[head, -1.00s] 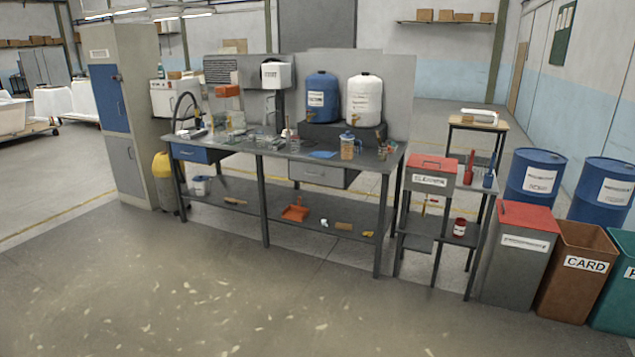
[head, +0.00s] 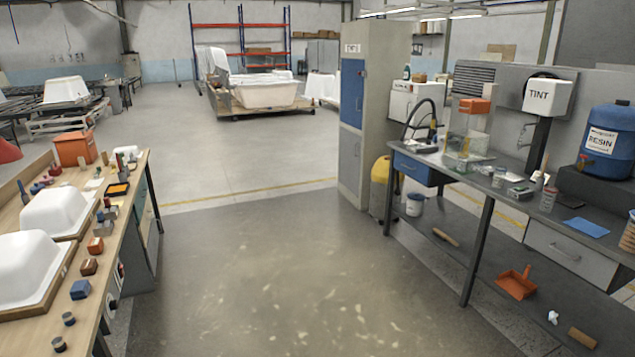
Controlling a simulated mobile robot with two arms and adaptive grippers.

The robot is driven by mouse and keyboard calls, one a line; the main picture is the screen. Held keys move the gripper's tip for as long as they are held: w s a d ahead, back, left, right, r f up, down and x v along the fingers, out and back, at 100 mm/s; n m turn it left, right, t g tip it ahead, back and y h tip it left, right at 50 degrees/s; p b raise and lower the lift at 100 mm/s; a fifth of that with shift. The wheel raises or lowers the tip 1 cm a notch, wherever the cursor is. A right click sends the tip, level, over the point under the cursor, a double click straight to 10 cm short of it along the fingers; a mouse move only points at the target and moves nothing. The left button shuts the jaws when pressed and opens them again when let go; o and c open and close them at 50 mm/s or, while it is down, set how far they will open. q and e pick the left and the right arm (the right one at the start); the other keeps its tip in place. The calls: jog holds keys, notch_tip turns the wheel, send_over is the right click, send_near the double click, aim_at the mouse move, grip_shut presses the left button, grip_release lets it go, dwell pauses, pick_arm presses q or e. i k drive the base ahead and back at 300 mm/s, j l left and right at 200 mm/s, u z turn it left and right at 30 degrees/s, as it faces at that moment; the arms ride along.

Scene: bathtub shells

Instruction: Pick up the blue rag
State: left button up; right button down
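A flat blue rag (head: 586,227) lies on the grey workbench top (head: 510,203) at the right of the head view. It lies in front of the blue resin drum, near the bench's front edge above a grey drawer. Neither of my grippers shows in the head view.
The grey floor (head: 270,270) between the two benches is clear. A wooden bench (head: 110,210) with white tub shells stands at the left. A tall cabinet (head: 375,110) and a yellow container (head: 380,183) stand at the workbench's far end. An orange dustpan (head: 516,283) lies on the lower shelf.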

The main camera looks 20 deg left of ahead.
aim_at(81, 290)
jog(key=i+j+u, duration=0.25)
jog(key=i+u, duration=0.75)
jog(key=i+l+u, duration=0.15)
jog(key=i+u, duration=0.3)
jog(key=i, duration=0.2)
